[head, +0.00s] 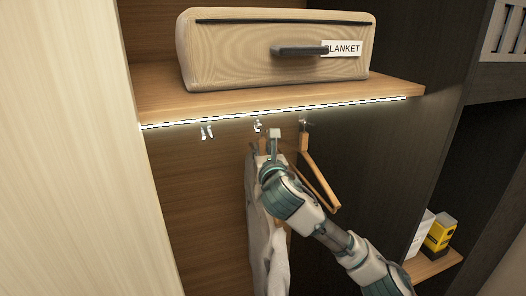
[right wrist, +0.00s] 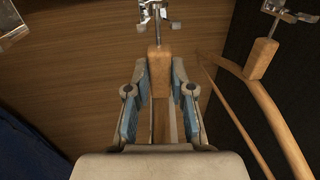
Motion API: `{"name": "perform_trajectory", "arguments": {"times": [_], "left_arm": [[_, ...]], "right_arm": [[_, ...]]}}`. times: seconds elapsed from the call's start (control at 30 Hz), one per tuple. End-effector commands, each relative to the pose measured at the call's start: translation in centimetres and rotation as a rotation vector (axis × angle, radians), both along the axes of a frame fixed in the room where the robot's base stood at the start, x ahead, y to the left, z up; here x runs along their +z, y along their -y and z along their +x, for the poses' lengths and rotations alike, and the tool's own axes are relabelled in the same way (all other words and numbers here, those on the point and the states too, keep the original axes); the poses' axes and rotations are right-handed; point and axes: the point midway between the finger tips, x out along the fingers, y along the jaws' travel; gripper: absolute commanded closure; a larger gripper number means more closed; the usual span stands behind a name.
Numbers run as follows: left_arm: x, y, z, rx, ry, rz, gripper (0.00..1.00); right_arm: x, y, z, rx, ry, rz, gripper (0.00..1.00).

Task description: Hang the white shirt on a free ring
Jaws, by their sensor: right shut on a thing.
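The white shirt (head: 258,225) hangs on a wooden hanger (right wrist: 160,62) below the shelf. My right gripper (head: 268,155) is shut on the neck of this hanger; its fingers (right wrist: 159,78) stand on both sides of the wood. The hanger's metal hook (right wrist: 154,22) points up at the middle ring (head: 257,126); whether it is seated there I cannot tell. The left ring (head: 207,131) has nothing on it. The right ring (head: 303,124) carries an empty wooden hanger (head: 318,180). My arm hides part of the shirt. My left gripper is not in view.
A shelf (head: 400,88) with a light strip runs above the rings and bears a blanket box (head: 230,55). The empty hanger (right wrist: 275,115) is close on the right. A yellow box (head: 440,234) stands at lower right. Dark blue cloth (right wrist: 30,150) shows at lower left.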

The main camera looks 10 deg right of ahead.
Motion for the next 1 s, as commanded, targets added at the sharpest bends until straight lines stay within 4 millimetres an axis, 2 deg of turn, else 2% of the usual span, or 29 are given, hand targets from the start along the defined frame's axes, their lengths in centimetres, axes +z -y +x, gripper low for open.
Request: {"name": "perform_trajectory", "arguments": {"times": [0.37, 1.0], "left_arm": [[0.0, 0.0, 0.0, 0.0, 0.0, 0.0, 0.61], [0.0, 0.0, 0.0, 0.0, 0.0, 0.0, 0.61]], "right_arm": [[0.1, 0.0, 0.1, 0.0, 0.002, 0.001, 1.0], [0.1, -0.3, 1.4, 0.0, 0.002, 0.001, 1.0]]}}
